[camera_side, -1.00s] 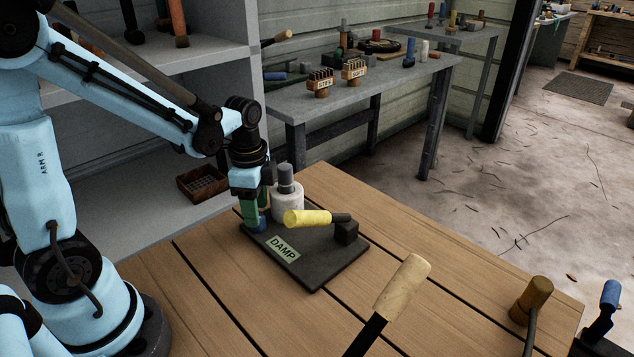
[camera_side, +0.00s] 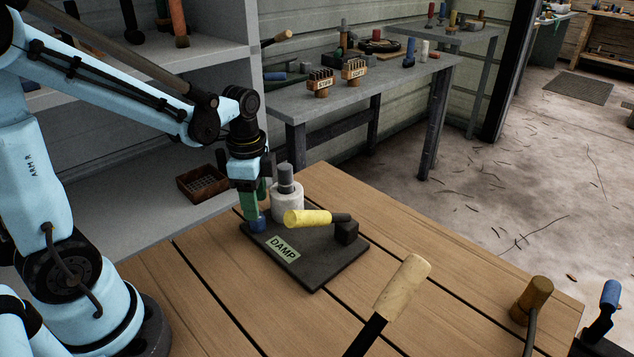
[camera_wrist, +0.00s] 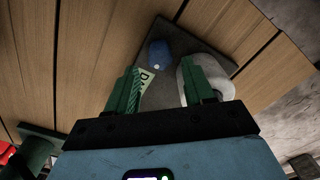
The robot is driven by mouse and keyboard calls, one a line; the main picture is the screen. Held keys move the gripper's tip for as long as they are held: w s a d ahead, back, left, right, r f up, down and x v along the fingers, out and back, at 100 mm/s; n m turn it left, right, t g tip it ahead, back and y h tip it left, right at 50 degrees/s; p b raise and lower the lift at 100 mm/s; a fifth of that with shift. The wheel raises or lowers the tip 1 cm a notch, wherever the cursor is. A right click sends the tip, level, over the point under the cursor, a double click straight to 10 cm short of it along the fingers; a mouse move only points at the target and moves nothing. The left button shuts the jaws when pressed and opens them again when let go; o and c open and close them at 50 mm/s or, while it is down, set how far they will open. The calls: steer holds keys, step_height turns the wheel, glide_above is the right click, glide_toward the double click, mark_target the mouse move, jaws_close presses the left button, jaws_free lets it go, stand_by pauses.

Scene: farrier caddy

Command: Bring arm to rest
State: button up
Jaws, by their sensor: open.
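My gripper (camera_side: 256,203) points down at the left of the dark mat (camera_side: 318,275) labelled DAMP. Its green fingers are apart and empty in the wrist view (camera_wrist: 161,90). A small blue piece (camera_side: 257,223) stands on the mat just below the fingers in the side view; the wrist view shows it (camera_wrist: 160,53) beyond the fingertips, clear of both. A white cylinder (camera_side: 288,203) with a grey top stands beside the gripper. In the wrist view the right finger overlaps this white cylinder (camera_wrist: 218,78); whether they touch I cannot tell.
A pale wooden-handled tool (camera_side: 405,285) rises at the table's front. A brown-topped tool (camera_side: 532,298) and a blue-handled one (camera_side: 608,300) are at the right. A grey shelf (camera_side: 130,180) with a small crate (camera_side: 200,183) stands behind my arm. The plank table (camera_side: 450,260) has bare room to the right.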

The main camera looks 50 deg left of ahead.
steer(key=shift+d+r, duration=0.25)
steer(key=shift+r, duration=0.1)
steer(key=s+d+r+n+t, duration=0.2)
steer(key=d+r+n+t, duration=0.4)
steer(key=n, duration=0.4)
steer(key=shift+s+r+t, duration=0.25)
steer(key=shift+r+t, duration=0.1)
steer(key=shift+t, duration=0.15)
